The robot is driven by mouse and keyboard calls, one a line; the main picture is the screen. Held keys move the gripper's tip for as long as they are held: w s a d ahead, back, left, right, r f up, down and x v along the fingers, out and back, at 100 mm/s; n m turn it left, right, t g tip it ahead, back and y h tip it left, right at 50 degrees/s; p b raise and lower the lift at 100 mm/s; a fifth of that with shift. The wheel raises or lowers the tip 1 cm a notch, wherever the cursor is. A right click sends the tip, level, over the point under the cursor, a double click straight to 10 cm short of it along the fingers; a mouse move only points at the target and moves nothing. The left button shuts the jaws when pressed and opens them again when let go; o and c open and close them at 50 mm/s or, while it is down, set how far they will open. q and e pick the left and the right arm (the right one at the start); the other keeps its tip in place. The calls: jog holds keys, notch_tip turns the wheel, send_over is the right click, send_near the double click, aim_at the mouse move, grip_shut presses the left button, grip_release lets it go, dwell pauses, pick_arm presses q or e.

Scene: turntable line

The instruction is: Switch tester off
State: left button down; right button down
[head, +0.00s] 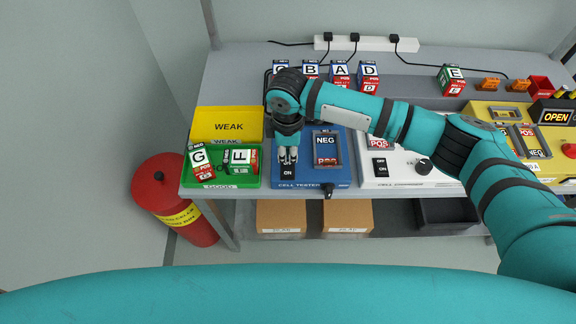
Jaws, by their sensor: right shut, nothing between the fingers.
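The blue cell tester (313,178) stands near the front edge of the bench, left of the middle. It has a bay (327,148) marked NEG and POS, and a black knob (328,191) at its front edge. Its black switch (288,172) shows the word ON at the lower end. My right gripper (288,157) is shut and empty, pointing down at the upper part of this switch and hiding it. I cannot tell whether the fingertips touch the switch, or which way it is tipped. My left gripper is not in view.
Lettered cells (368,77) stand behind. A red drum (158,180) stands on the floor.

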aim_at(288, 163)
jog(key=shift+f+b, duration=0.5)
jog(key=shift+f, duration=0.7)
dwell(0.7)
notch_tip(288, 163, up, 7)
jog(key=p, duration=0.7)
jog(key=shift+r+p, duration=0.1)
jog(key=shift+p, duration=0.3)
